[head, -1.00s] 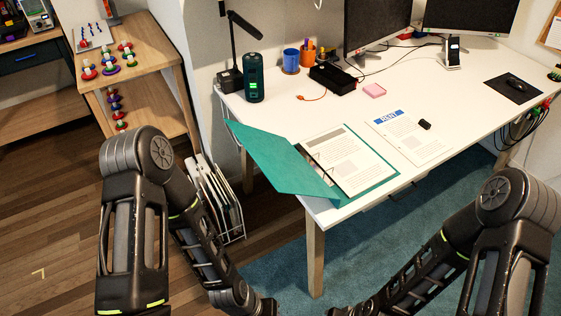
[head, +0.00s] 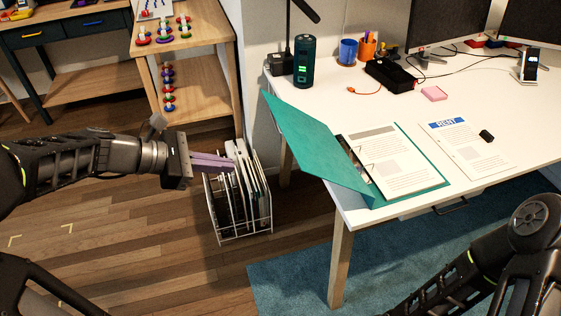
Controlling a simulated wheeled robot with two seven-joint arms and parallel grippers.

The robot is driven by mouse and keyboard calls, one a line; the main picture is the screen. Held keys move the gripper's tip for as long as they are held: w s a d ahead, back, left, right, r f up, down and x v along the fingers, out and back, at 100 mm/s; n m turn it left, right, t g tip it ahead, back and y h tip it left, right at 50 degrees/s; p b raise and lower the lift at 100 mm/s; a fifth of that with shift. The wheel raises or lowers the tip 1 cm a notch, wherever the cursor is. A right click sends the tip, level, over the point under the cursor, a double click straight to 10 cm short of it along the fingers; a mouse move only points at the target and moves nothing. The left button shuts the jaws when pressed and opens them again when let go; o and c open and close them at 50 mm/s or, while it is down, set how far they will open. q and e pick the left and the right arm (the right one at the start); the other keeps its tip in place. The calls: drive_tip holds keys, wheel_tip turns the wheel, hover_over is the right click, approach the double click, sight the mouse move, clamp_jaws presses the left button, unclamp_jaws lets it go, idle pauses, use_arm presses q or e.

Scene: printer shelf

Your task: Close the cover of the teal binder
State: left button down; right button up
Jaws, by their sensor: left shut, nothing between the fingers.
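The teal binder (head: 436,177) lies open near the left front corner of the white desk. Its cover (head: 315,150) is tilted up and leans out to the left, past the desk's edge. White printed pages (head: 391,160) lie inside on the right half. My left gripper (head: 228,163) is shut and empty, with pale purple fingers pointing right. In the picture it is left of the cover, apart from it, in front of the file rack. My right arm shows at the lower right, but its gripper is out of view.
A wire rack (head: 240,215) with upright files stands on the floor left of the desk. A dark green speaker (head: 304,62) stands behind the binder. A RENT sheet (head: 467,148) with a small black object (head: 487,136) lies to the right.

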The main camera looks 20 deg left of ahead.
use_arm(q)
drive_tip(key=shift+s+d+r+n+h, duration=0.6)
drive_tip(key=shift+d+r+h, duration=0.2)
drive_tip(key=shift+d+r, duration=0.1)
drive_tip(key=shift+w+d+f, duration=0.1)
drive_tip(key=shift+d+f, duration=0.05)
drive_tip(key=w+d+f+p, duration=0.1)
drive_tip(key=w+d, duration=0.5)
drive_tip(key=d, duration=0.3)
drive_tip(key=shift+d, duration=0.25)
drive_tip(key=shift+w, duration=0.1)
